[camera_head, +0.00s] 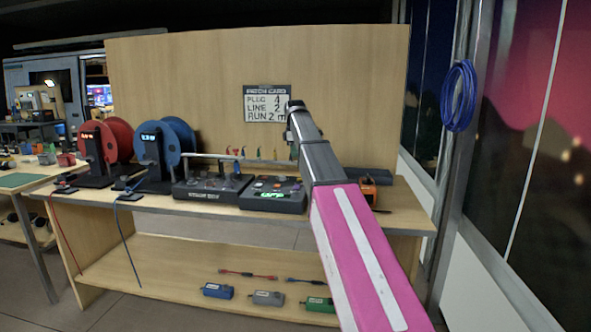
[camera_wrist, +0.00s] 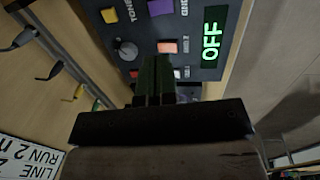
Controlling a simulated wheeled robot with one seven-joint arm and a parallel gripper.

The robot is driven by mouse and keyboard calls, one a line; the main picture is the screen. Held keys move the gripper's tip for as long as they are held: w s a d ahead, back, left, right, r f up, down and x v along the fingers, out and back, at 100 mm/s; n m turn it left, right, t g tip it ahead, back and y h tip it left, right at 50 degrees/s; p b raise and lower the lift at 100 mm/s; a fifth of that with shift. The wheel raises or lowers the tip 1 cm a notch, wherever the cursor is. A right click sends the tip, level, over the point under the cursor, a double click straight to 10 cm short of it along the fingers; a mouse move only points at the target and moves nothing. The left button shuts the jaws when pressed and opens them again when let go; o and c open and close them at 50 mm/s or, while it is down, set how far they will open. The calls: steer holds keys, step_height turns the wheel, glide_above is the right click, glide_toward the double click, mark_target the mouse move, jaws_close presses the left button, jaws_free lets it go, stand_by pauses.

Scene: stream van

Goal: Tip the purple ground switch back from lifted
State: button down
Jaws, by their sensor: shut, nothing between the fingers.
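The purple ground switch (camera_wrist: 160,8) is at the top edge of the wrist view, on a dark control panel (camera_wrist: 205,12) beside lettering ending in "ND". I cannot tell its tilt for sure. The panel's display (camera_wrist: 212,37) reads OFF in green. My gripper (camera_wrist: 157,65) is shut and empty; its fingers appear below the switch in the picture, apart from it, and cover part of the panel. In the head view my gripper (camera_head: 292,106) is raised in front of the wooden back board, above the panel box (camera_head: 273,206).
A yellow switch (camera_wrist: 109,15), a round knob (camera_wrist: 125,49) and an orange switch (camera_wrist: 167,47) sit near the purple one. Left of the panel box stands another dark box (camera_head: 205,190) with a bar. Cable reels (camera_head: 178,138) stand further left. An orange item (camera_head: 367,190) lies right.

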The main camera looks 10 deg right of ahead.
mark_target(297, 186)
steer(key=shift+w+d, duration=0.2)
steer(key=shift+w, duration=0.2)
steer(key=f, duration=0.4)
steer(key=w+f, duration=0.1)
steer(key=f, duration=0.4)
steer(key=w+f, duration=0.1)
steer(key=f, duration=0.3)
steer(key=shift+d+f, duration=0.3)
steer(key=shift+f, duration=0.1)
steer(key=shift+f, duration=0.2)
steer(key=shift+s, duration=0.15)
